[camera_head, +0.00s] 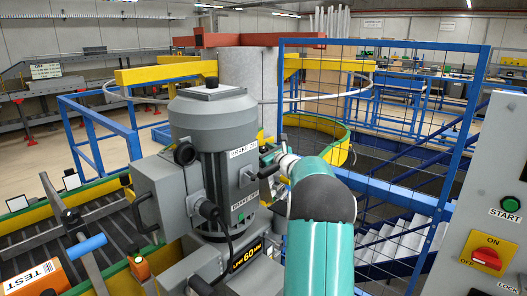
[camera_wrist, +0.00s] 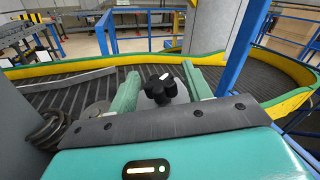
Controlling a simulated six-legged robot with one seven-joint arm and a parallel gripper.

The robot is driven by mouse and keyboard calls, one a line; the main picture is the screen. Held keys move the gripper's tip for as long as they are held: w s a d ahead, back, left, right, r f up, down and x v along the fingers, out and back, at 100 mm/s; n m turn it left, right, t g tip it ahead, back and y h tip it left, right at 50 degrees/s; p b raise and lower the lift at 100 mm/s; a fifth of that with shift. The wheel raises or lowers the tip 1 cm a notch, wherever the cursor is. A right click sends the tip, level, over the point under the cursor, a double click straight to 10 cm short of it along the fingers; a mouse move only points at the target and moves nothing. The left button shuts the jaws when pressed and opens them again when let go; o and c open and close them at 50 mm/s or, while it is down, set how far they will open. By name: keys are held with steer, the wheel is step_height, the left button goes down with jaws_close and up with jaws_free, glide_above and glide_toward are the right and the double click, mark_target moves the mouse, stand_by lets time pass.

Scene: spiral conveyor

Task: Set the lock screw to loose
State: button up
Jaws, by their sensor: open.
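A black lobed knob (camera_wrist: 160,88) with a white mark on top, which looks like the lock screw, is in the middle of the wrist view. My gripper (camera_wrist: 161,82) is open, with one teal finger to the left of the knob and one to the right. I cannot tell whether either finger touches it. In the head view my teal arm reaches to the right side of the grey motor unit (camera_head: 212,120), and the fingers are not clearly visible there. Black handles and small labels sit on the motor unit. The knob's setting cannot be read.
A dark roller conveyor (camera_wrist: 60,92) with yellow-green side rails curves behind the knob. A blue mesh guard (camera_head: 380,110) stands behind my arm. A grey control panel (camera_head: 465,225) with a START button and red switch is at right. An orange TEST box (camera_head: 40,278) is at lower left.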

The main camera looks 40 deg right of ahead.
steer(key=shift+c, duration=0.4)
steer(key=c, duration=0.9)
steer(key=shift+n+y, duration=0.3)
steer(key=shift+y, duration=0.2)
steer(key=shift+d+n+y, duration=0.1)
steer(key=shift+n+y, duration=1.1)
steer(key=shift+y, duration=0.4)
steer(key=shift+n+g+y, duration=0.8)
steer(key=shift+n+y, duration=0.6)
steer(key=shift+y, duration=0.7)
steer(key=o, duration=1)
